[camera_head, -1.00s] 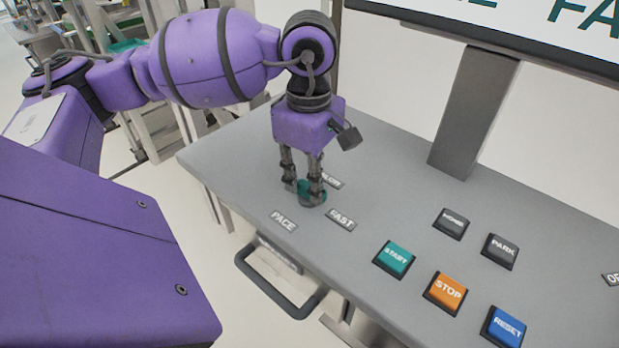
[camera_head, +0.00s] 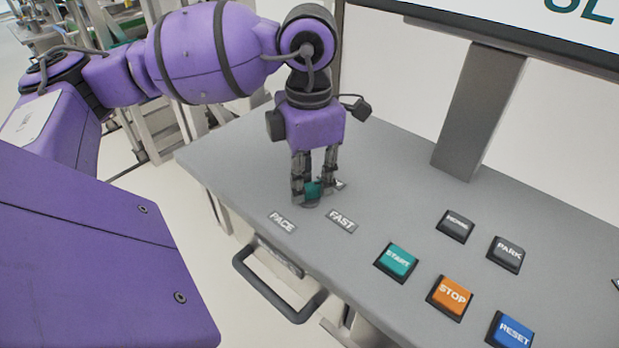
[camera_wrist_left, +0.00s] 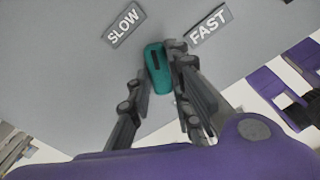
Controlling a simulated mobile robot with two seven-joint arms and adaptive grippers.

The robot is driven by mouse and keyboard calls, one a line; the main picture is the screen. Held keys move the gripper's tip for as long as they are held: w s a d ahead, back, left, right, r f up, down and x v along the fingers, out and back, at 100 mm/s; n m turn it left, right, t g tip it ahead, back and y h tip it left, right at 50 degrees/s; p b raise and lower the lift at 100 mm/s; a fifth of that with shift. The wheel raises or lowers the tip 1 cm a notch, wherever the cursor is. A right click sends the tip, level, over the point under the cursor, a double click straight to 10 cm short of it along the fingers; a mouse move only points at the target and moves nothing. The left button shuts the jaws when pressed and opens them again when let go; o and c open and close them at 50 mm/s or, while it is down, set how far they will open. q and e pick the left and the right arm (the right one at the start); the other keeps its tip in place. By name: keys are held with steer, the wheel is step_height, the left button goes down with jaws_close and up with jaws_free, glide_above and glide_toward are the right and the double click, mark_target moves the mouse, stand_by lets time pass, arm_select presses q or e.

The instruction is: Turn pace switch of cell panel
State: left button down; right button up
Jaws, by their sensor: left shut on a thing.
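The pace switch is a teal knob (camera_head: 313,189) with a dark line on its top, at the left part of the grey cell panel (camera_head: 390,195). My left gripper (camera_head: 315,196) comes down from above and is shut on this knob, one finger on each side. The knob also shows between the fingers in the left wrist view (camera_wrist_left: 158,70), near the SLOW label (camera_wrist_left: 123,27) and the FAST label (camera_wrist_left: 210,26). My right gripper is not in view.
START (camera_head: 397,261), STOP (camera_head: 450,296), RESET (camera_head: 511,331), HOME (camera_head: 455,225) and PARK (camera_head: 505,254) buttons stand to the right. A screen (camera_head: 520,25) on a post (camera_head: 478,110) shows cut-off text "SL". A handle (camera_head: 280,295) juts from the panel's front.

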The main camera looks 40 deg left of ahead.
mark_target(309, 186)
arm_select(q)
steer(key=n, duration=0.5)
steer(key=shift+n, duration=0.3)
stand_by(0.4)
steer(key=c, duration=1.6)
jaws_free()
step_height(309, 186, up, 12)
steer(key=shift+r, duration=0.1)
